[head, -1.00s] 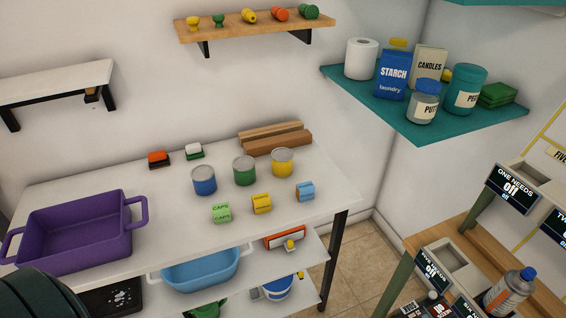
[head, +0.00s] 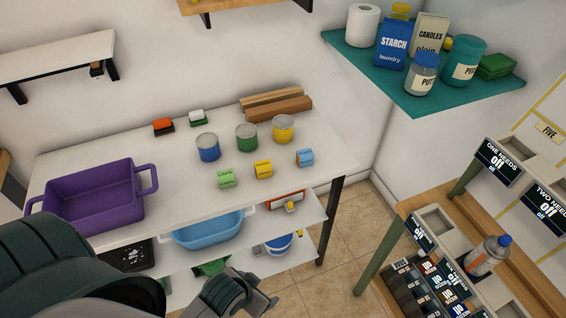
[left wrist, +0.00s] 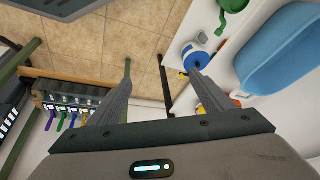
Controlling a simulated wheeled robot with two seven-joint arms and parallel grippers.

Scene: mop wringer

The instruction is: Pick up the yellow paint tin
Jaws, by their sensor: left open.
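The yellow paint tin (head: 283,129) stands upright on the white table (head: 110,165), at the right end of a row with a green tin (head: 246,137) and a blue tin (head: 207,147). My left gripper (head: 262,300) is low in front of the table, below the tabletop and well apart from the tins. In the left wrist view its two fingers (left wrist: 155,80) are spread with nothing between them. The yellow tin cannot be made out in that view. My right gripper is not seen.
A purple tub (head: 95,200) is at the left. Below, a shelf holds a blue basin (head: 207,230). A teal shelf (head: 415,100) with goods hangs at upper right. Tiled floor (head: 345,240) is clear.

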